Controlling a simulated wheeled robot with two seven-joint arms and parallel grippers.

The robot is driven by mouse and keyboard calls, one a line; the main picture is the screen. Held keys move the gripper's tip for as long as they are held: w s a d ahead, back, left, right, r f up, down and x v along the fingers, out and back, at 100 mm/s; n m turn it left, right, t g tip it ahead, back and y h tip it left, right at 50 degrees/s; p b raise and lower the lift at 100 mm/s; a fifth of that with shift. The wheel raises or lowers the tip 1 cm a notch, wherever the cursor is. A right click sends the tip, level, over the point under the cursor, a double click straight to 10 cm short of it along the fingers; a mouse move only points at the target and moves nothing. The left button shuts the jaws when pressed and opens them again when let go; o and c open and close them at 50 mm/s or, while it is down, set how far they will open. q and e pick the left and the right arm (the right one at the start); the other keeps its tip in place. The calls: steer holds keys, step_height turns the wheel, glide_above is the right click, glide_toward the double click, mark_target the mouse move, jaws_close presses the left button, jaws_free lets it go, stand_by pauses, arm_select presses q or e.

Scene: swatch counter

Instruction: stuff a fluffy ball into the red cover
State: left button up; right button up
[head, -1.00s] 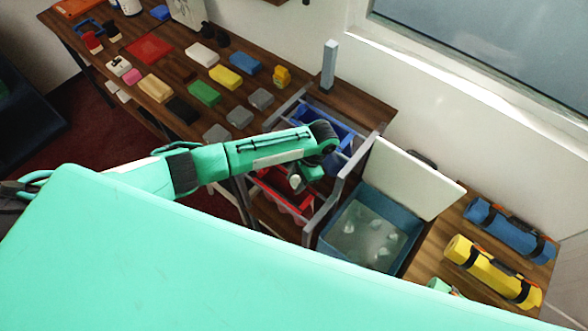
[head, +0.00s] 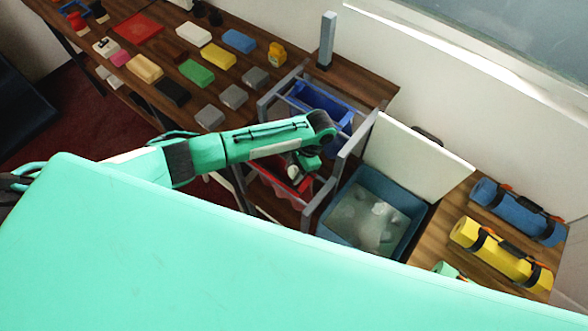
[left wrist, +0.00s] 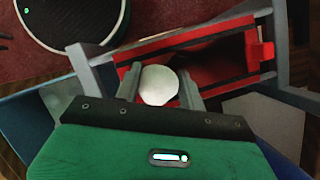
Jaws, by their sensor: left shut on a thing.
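The red cover (head: 303,187) hangs in a grey frame, below a blue cover (head: 320,101). In the left wrist view the red cover (left wrist: 243,39) shows an open mouth with a dark inside. My left gripper (head: 293,172) is over the red cover. In the left wrist view my left gripper (left wrist: 159,86) is shut on a white fluffy ball (left wrist: 158,86), which overlaps the near left part of the mouth. I cannot tell how deep the ball sits. More pale balls (head: 381,208) lie in a blue bin. My right gripper is out of view.
The blue bin (head: 340,192) stands right of the frame, with a white lid panel (head: 417,150) upright behind it. Blue (head: 515,210) and yellow (head: 502,256) rolls lie on the right. Coloured swatch blocks (head: 197,72) cover the counter at left. The grey frame's posts (head: 320,205) stand close to my arm.

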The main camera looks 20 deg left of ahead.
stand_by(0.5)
arm_select(q)
steer(key=shift+f, duration=0.15)
steer(key=o, duration=1.3)
steer(key=shift+p, duration=0.35)
step_height(320, 180, up, 6)
steer(key=p, duration=0.6)
steer(key=shift+p, duration=0.4)
steer(key=shift+s, duration=0.1)
